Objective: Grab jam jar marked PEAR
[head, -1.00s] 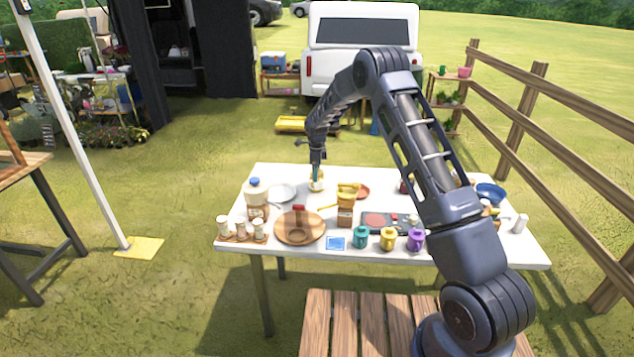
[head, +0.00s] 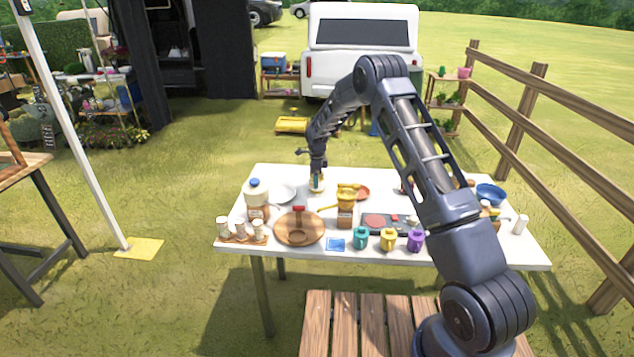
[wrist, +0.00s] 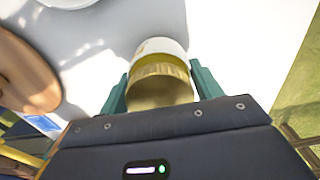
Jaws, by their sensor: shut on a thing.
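A jar (head: 316,186) with a gold lid and a pale body stands upright at the back of the white table, left of the middle. In the wrist view the jar (wrist: 160,85) sits between the two teal fingers, its lid facing the camera. My gripper (head: 317,178) points down over it and is shut on it, one finger on each side (wrist: 161,82). The jar's label is turned away or too small to read, so I cannot tell whether it says PEAR.
A white plate (head: 283,193) lies left of the jar and a reddish plate (head: 360,193) right of it. A blue bowl (head: 490,193) stands at the right.

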